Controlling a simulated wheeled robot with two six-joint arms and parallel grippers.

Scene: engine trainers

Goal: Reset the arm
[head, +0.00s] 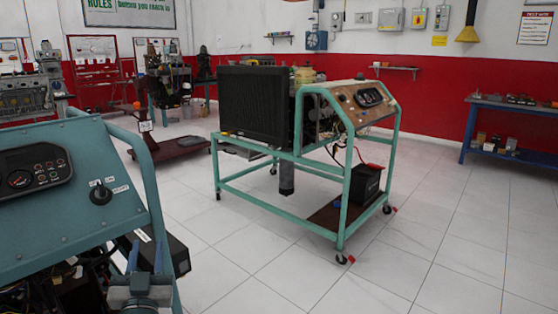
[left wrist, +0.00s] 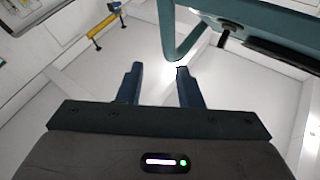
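My left gripper (head: 146,252) is low in the head view, beside the near teal engine trainer at the lower left. In the left wrist view my left gripper (left wrist: 160,70) shows two dark blue fingers standing apart with nothing between them. A teal frame tube (left wrist: 185,50) passes close beyond the fingertips in that view; I cannot tell the exact gap. My right gripper is in neither view.
The near trainer's teal panel (head: 60,200) fills the lower left. A second wheeled trainer with a black radiator (head: 250,100) stands mid-room. A blue-framed bench (head: 510,108) is at the right wall. Tiled floor (head: 440,230) is clear at the right.

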